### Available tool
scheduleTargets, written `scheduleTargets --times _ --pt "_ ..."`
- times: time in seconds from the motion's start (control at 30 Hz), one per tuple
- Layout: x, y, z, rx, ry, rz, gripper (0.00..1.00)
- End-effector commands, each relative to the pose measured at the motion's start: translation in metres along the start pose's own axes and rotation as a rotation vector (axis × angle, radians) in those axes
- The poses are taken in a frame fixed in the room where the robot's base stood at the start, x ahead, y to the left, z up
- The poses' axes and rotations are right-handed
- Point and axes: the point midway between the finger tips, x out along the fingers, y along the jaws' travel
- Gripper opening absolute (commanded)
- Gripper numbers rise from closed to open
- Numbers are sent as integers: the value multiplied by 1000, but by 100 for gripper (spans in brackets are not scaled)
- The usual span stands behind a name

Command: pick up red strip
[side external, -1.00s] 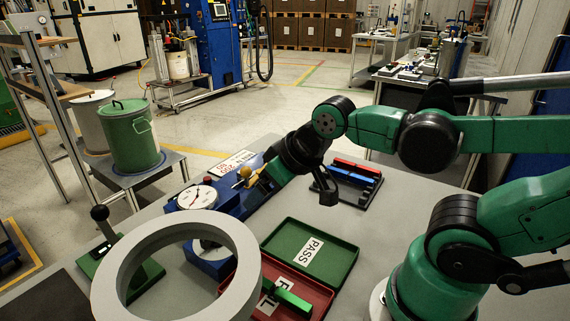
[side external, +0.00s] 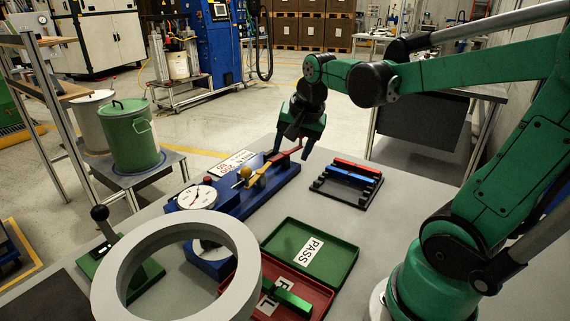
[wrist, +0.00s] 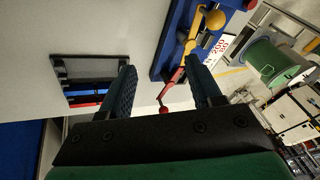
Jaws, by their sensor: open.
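The red strip (side external: 357,164) lies in a black rack (side external: 329,193) on the table, behind a blue strip (side external: 352,175). My gripper (side external: 292,152) is open, left of the rack, over the far end of the blue fixture (side external: 235,203). In the wrist view its two fingers stand apart (wrist: 163,88), and a red lever (wrist: 170,84) with a red ball end shows between them. I cannot tell whether they touch it.
A yellow arm and ball (side external: 245,172) sit on the fixture near a dial gauge (side external: 198,197). A green PASS tray (side external: 335,254), a red tray (side external: 319,298) and a large grey ring (side external: 110,260) stand nearer. Table space between rack and PASS tray is clear.

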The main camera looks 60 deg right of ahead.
Motion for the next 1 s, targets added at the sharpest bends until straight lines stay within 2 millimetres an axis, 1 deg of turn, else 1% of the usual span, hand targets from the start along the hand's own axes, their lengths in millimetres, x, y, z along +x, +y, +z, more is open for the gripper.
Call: scheduleTargets --times 0.03,0.07,0.1,0.17,0.2,0.27,0.3,0.33,0.4,0.5,0.6,0.67,0.77,1.0 --pt "6 12 -25 197 -6 48 58" --pt "10 20 -38 321 -9 77 58" --pt "16 31 -54 486 -12 115 58" --pt "25 53 -78 736 -11 172 58" --pt "31 69 -92 902 -7 210 58" --pt "41 94 -111 1139 3 265 58" --pt "46 112 -121 1287 12 299 58" --pt "51 124 -128 1391 20 322 58" --pt "59 152 -138 1602 39 373 58" --pt "68 182 -147 1822 63 425 58" --pt "72 198 -150 1943 79 455 58" --pt "75 203 -150 1976 83 463 58" --pt "85 207 -148 1989 85 467 58" --pt "116 215 -138 1984 86 464 58"
